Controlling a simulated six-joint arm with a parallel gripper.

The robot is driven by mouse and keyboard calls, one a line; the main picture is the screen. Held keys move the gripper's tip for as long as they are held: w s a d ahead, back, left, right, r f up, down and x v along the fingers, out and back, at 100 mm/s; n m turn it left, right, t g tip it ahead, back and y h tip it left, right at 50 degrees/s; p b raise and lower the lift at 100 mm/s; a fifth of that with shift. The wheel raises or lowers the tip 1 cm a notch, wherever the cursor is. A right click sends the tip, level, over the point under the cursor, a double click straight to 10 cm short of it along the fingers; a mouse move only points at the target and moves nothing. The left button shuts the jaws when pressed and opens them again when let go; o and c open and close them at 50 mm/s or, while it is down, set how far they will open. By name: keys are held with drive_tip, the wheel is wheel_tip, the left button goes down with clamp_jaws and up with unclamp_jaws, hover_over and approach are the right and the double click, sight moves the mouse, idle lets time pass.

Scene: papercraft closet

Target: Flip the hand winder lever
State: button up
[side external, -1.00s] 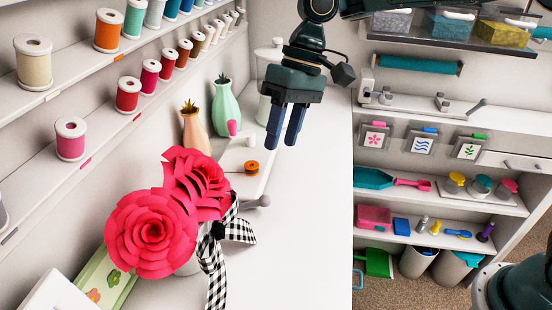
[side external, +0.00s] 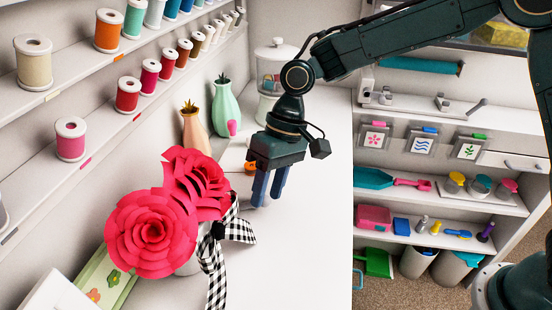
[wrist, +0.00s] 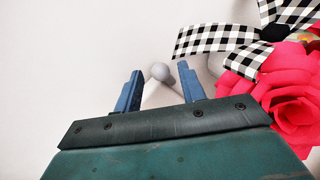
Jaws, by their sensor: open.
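The hand winder's lever shows in the wrist view as a grey ball knob (wrist: 160,72) on a short light arm. The knob lies between my two blue fingertips in that picture; contact cannot be told. In the side view, my gripper (side external: 267,199) points down, open, low over the white worktop, and hides the lever. A little of the winder's orange part (side external: 249,167) shows left of my gripper. Most of the winder is hidden.
Red paper roses (side external: 152,233) with a black-and-white checked ribbon (side external: 240,232) stand close to the left of my gripper. Vases (side external: 226,108) and a lidded jar (side external: 275,70) stand behind. The worktop (side external: 310,245) toward the front right is clear.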

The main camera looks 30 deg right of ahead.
drive_tip(key=shift+x, duration=1.35)
clamp_jaws()
drive_tip(key=shift+a+r, duration=0.1)
drive_tip(key=shift+w+a+r+g+h, duration=0.1)
drive_tip(key=shift+w+r+g+h, duration=0.05)
drive_tip(key=shift+g+h, duration=0.3)
